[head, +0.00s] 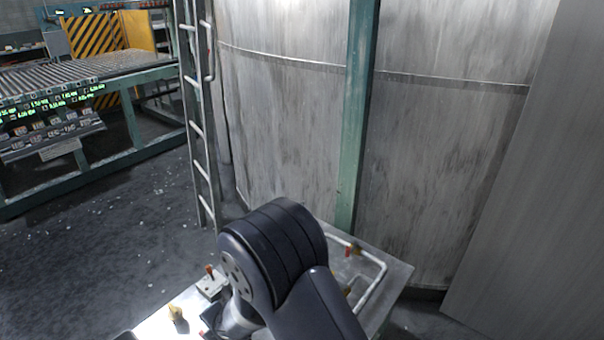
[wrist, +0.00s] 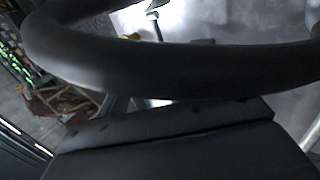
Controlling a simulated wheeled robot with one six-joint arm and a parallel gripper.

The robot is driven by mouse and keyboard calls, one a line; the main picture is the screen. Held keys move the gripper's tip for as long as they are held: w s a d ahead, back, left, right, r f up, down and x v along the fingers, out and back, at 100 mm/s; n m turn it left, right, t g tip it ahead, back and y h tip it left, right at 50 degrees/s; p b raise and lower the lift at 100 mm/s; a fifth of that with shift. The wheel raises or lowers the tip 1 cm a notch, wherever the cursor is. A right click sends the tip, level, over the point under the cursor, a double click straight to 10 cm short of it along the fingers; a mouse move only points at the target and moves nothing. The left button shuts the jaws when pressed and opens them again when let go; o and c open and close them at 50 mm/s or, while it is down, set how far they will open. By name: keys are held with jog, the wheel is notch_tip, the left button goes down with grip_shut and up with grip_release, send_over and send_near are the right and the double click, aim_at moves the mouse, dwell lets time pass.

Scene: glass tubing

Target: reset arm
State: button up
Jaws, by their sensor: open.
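My dark arm (head: 275,250) reaches up from the bottom of the head view and bends over a light worktable (head: 395,270). Its end points down behind the arm links and the lower picture edge, so the jaws do not show there. A pale bent tube (head: 372,290) runs along the table's right side, with a red-tipped fitting near its far end. In the wrist view a dark curved band (wrist: 170,68) and a dark block (wrist: 170,145) fill much of the picture. I cannot make out fingertips there, or anything held.
A large grey metal tank (head: 290,120) with a green post (head: 357,110) stands close behind the table. A roller conveyor (head: 90,75) stands back left. The dark floor (head: 110,230) at left is open.

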jog(key=b+x, duration=0.4)
jog(key=x, duration=0.6)
jog(key=shift+f, duration=0.4)
jog(key=b, duration=0.4)
jog(key=shift+w+a+f+t, duration=0.1)
jog(key=shift+a+t, duration=0.05)
jog(key=shift+t, duration=0.15)
jog(key=t+h+b, duration=0.1)
jog(key=b, duration=0.9)
jog(key=shift+f+n, duration=0.4)
jog(key=t+h+b, duration=0.1)
jog(key=b, duration=0.6)
jog(key=shift+f+n, duration=0.3)
jog(key=shift+f, duration=0.05)
jog(key=shift+r+t+b, duration=0.1)
jog(key=shift+t+b, duration=0.4)
jog(key=shift+b, duration=0.1)
jog(key=shift+d+r+h, duration=0.1)
jog(key=shift+d+h, duration=0.2)
